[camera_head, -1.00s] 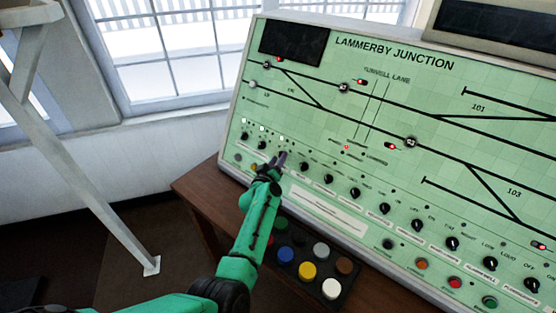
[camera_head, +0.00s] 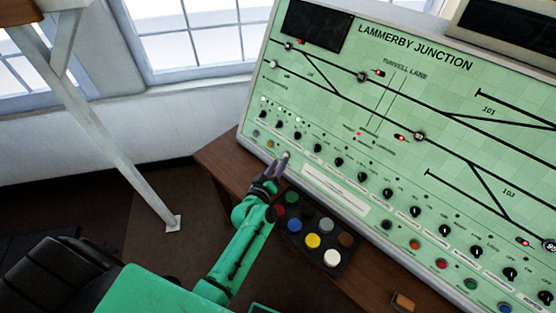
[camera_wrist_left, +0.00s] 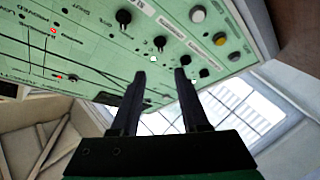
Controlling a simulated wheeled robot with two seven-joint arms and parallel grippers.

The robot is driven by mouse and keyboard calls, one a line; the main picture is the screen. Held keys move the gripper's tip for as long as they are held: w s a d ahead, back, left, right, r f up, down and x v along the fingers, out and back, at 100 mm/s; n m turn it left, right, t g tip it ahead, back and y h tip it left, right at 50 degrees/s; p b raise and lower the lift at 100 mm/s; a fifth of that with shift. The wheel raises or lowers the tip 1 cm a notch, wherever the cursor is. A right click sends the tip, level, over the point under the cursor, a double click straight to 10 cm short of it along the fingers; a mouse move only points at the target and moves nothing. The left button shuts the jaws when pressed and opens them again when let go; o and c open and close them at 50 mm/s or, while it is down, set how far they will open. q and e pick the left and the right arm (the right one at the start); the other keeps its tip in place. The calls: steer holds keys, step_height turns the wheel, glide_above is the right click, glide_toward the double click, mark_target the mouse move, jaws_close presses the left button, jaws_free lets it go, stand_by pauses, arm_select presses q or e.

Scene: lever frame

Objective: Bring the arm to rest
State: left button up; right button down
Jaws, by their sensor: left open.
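My left arm (camera_head: 238,248) is green and reaches up from the bottom of the head view. Its gripper (camera_head: 281,164) is in front of the lower left part of the green signal panel (camera_head: 330,110), near the row of black knobs. In the left wrist view the two dark fingers (camera_wrist_left: 160,95) stand apart with nothing between them, and the panel with its knobs (camera_wrist_left: 123,17) fills the upper part. I cannot tell whether a fingertip touches the panel. My right gripper is not in view.
A tray of coloured round buttons (camera_head: 322,236) lies on the brown wooden desk (camera_head: 222,160), right of my left forearm. A small orange-brown block (camera_head: 403,301) lies on the desk. A white slanted post (camera_head: 110,150) stands at left. Open floor lies between post and desk.

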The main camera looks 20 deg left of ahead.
arm_select(q)
steer(key=shift+w+f, duration=0.1)
stand_by(0.3)
steer(key=s+a+r+m+g, duration=0.2)
steer(key=s+m+g, duration=0.4)
steer(key=s, duration=0.6)
steer(key=s+a+r+m+g, duration=0.1)
steer(key=s+a+m+g, duration=0.2)
steer(key=s+g, duration=0.65)
steer(key=s+f+b, duration=0.3)
steer(key=f, duration=1.3)
steer(key=s+f+b, duration=0.3)
steer(key=s+f, duration=0.1)
steer(key=f, duration=1.2)
steer(key=s+a+f+b, duration=0.2)
steer(key=s+f+b, duration=0.1)
steer(key=s+f, duration=1.2)
steer(key=shift+a+m+y, duration=0.25)
steer(key=shift+m+y, duration=0.15)
